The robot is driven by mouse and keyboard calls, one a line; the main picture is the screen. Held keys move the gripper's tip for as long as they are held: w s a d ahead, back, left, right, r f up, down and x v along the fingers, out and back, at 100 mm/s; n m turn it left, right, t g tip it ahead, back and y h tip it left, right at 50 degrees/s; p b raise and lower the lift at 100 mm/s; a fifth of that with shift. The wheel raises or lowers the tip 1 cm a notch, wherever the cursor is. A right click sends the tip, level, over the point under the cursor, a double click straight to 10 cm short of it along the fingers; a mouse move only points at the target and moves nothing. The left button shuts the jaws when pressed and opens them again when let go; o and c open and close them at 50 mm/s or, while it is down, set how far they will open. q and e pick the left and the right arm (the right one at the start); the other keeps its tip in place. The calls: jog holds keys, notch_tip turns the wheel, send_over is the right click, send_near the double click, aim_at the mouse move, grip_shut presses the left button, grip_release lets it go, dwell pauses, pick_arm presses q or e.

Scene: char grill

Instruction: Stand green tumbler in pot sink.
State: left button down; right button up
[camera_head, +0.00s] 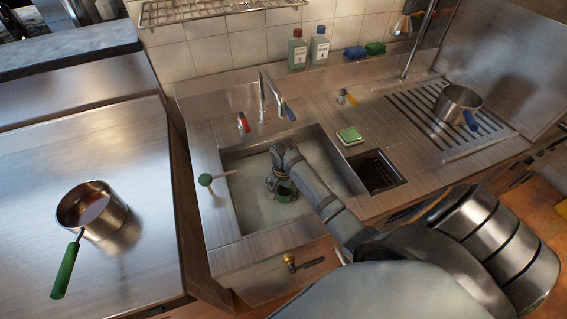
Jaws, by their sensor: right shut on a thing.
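The pot sink (313,151) is a rectangular steel basin set in the counter. My right arm reaches over its front edge, and my right gripper (279,188) is down inside the basin. It is shut on the green tumbler (286,196), which shows only in part between and below the fingers. The tumbler looks low in the sink, but I cannot tell whether it touches the bottom. My left gripper is not in view.
A tap (263,96) stands behind the sink. A green-knobbed lever (206,180) juts over its left side. A dark smaller basin (375,171) and a green sponge (349,135) lie to the right. A saucepan (472,104) stands on the drainboard, another pan (93,208) on the left counter.

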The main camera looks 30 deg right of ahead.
aim_at(283, 199)
jog(key=shift+f, duration=0.1)
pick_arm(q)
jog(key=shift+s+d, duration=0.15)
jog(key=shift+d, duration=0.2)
pick_arm(e)
jog(key=shift+f, duration=1.85)
jog(key=o, duration=1.4)
jog(key=shift+f, duration=0.1)
jog(key=shift+c, duration=0.2)
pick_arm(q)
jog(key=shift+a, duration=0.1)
pick_arm(e)
notch_tip(283, 199, up, 12)
jog(key=shift+s, duration=0.15)
